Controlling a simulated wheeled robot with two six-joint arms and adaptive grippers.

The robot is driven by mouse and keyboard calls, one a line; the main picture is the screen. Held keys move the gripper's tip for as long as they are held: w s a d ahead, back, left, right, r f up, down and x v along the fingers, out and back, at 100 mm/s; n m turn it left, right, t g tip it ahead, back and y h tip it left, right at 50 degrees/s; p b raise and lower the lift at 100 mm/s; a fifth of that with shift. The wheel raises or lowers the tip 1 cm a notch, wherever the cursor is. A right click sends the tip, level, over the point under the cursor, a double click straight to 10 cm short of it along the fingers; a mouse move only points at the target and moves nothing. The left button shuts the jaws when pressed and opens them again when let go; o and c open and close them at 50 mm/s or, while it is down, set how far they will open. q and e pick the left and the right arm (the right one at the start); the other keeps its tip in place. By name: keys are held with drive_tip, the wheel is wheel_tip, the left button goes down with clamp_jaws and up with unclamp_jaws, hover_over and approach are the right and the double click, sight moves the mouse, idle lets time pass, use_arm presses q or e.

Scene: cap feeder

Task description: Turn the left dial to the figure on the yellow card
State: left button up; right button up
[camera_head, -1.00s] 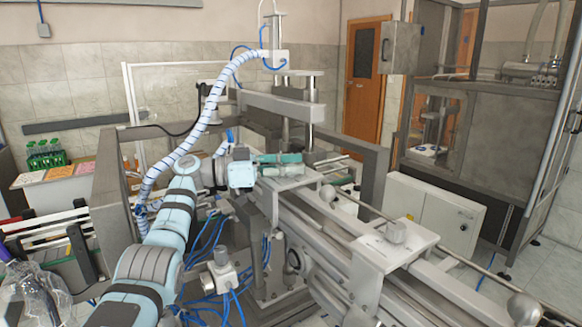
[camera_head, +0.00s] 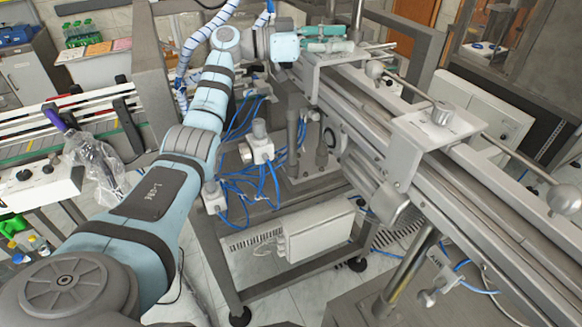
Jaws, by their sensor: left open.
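My left gripper (camera_head: 335,38) reaches over the rear of the long grey machine, its two teal fingers apart with nothing visible between them. A metal plate (camera_head: 345,58) lies just below and beside the fingers; any dial there is hidden or too small to tell. A round metal knob (camera_head: 439,114) stands on a nearer plate (camera_head: 418,128), well clear of the gripper. I cannot make out figures on either. Several coloured sheets lie on the far-left counter, one yellow-orange (camera_head: 97,49); no figure is readable and I cannot tell whether it is the card. My right gripper is not in view.
A rod with ball ends (camera_head: 568,198) runs along the machine's right side. Blue hoses (camera_head: 262,178) hang below my left arm. A white control box with dark knobs (camera_head: 48,186) and a plastic-wrapped item (camera_head: 98,165) are at left.

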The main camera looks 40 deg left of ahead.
use_arm(q)
drive_tip(key=shift+n+t+y+p, duration=0.5)
drive_tip(key=shift+n+t+y, duration=0.5)
drive_tip(key=shift+t+y, duration=0.15)
drive_tip(key=n+t+y+p, duration=0.2)
drive_tip(key=y+p, duration=0.1)
drive_tip(key=n+t+y+p, duration=0.1)
drive_tip(key=n+y+p, duration=0.1)
drive_tip(key=shift+w+d+r+y, duration=0.1)
drive_tip(key=shift+w+r+y, duration=0.05)
drive_tip(key=shift+r+y, duration=0.15)
drive_tip(key=shift+n+y+p, duration=0.35)
drive_tip(key=shift+n+y, duration=0.25)
drive_tip(key=shift+y, duration=0.15)
drive_tip(key=n+y, duration=0.2)
drive_tip(key=y, duration=0.1)
drive_tip(key=shift+s+t+y, duration=0.3)
drive_tip(key=shift+t, duration=0.05)
drive_tip(key=s+y+b, duration=0.1)
drive_tip(key=s+b, duration=0.1)
drive_tip(key=s, duration=1.2)
drive_tip(key=s+f+g, duration=0.1)
drive_tip(key=f+g, duration=0.2)
drive_tip(key=f, duration=1.1)
drive_tip(key=s+f+n+g+y, duration=0.1)
drive_tip(key=f+g, duration=0.3)
drive_tip(key=f, duration=1)
drive_tip(key=shift+s+b, duration=0.3)
drive_tip(key=shift+s, duration=0.35)
drive_tip(key=shift+f, duration=0.1)
